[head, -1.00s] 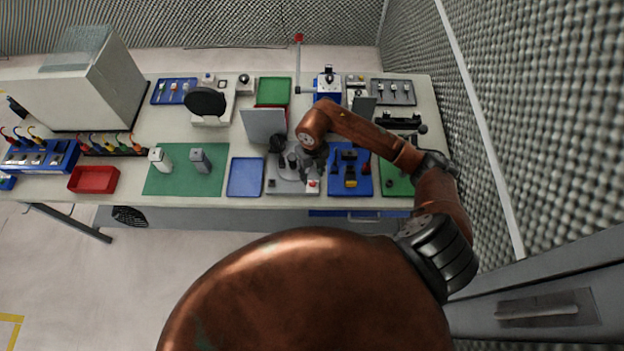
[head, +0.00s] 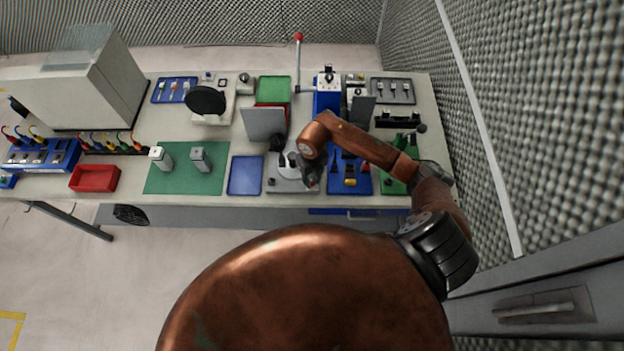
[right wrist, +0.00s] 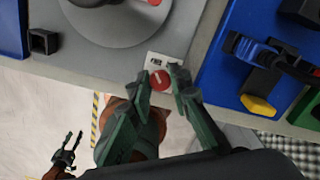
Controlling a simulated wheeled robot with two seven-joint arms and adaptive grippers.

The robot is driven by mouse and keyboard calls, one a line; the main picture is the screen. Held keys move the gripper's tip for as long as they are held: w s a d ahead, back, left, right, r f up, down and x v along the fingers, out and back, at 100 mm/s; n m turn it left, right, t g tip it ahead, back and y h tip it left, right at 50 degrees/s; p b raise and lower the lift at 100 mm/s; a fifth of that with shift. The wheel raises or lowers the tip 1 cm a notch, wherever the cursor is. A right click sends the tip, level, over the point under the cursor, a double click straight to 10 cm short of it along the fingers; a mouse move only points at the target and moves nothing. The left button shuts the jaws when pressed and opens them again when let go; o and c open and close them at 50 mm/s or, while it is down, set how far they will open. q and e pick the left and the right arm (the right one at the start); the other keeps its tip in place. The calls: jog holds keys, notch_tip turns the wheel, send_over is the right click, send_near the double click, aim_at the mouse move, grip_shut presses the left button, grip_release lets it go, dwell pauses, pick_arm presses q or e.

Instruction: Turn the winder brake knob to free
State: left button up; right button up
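The winder is a grey plate (head: 280,186) at the table's front edge, with a round grey disc (right wrist: 112,28) in the right wrist view. Its red brake knob (right wrist: 160,80) sits at the plate's front corner, below a small white label (right wrist: 157,62) with dark marks. My right gripper (right wrist: 161,76) has its dark green fingertips on either side of the knob and looks open around it; contact is unclear. In the head view my right gripper (head: 311,181) covers the knob. My left gripper (right wrist: 70,143) shows small in the right wrist view, open and empty, off the table.
A blue tray (head: 335,185) with dark and yellow parts lies right of the winder. An empty blue tray (head: 245,176) lies to its left. An upright grey panel (head: 264,123) stands behind. The floor in front of the table is clear.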

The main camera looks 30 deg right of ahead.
aim_at(312, 181)
grip_shut()
jog(key=shift+n+b, duration=0.75)
jog(key=shift+n, duration=0.05)
jog(key=o, duration=0.6)
grip_release()
notch_tip(312, 181, up, 12)
